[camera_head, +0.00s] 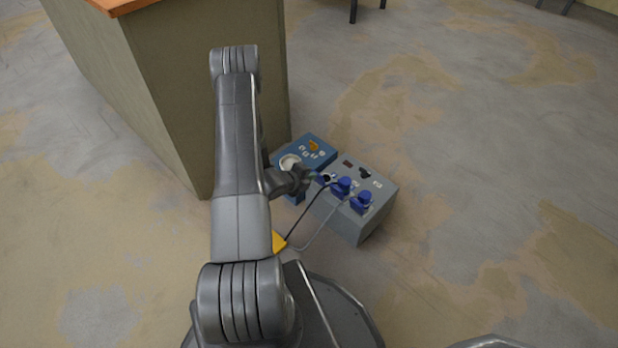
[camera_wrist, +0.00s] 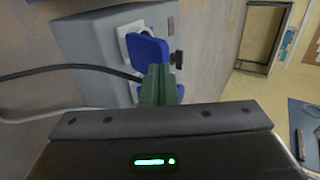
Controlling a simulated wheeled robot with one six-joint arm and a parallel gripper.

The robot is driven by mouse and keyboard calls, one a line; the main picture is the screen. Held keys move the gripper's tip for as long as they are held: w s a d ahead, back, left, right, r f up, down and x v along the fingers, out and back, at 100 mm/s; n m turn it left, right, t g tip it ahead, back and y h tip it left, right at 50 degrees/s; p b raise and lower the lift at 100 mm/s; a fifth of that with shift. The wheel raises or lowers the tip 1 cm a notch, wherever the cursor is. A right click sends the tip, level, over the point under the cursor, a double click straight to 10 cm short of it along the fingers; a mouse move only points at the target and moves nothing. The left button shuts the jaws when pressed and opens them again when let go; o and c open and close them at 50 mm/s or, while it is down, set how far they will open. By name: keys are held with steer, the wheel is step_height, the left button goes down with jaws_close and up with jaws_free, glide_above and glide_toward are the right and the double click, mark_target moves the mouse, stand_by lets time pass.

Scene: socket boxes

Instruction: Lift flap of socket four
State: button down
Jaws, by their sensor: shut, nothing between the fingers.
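The grey socket box (camera_head: 345,225) stands on the floor and carries blue sockets on its top. Two blue plugs or covers show clearly, one in the middle (camera_head: 341,186) and one at the right (camera_head: 361,202). My gripper (camera_head: 314,177) is over the box's left end, close to another dark blue part (camera_head: 326,179). In the wrist view my green fingers (camera_wrist: 161,85) are shut and empty, right in front of a blue flap (camera_wrist: 147,50). Whether they touch it, I cannot tell. A second blue part (camera_wrist: 124,94) is partly hidden behind them. No socket number is readable.
A blue box (camera_head: 321,146) with several small fittings stands behind the grey one. A large beige cabinet (camera_head: 215,110) rises at the left. A black cable (camera_wrist: 65,68) and a grey cable (camera_wrist: 45,115) run from the sockets. The floor at the right is clear.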

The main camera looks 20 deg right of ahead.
steer(key=shift+w+d+r+g+y, duration=0.2)
steer(key=shift+d+r+y, duration=0.15)
steer(key=shift+d, duration=0.15)
steer(key=shift+w+d+r+g+y, duration=0.1)
steer(key=shift+w+d+r+y, duration=0.1)
steer(key=shift+d+y, duration=0.25)
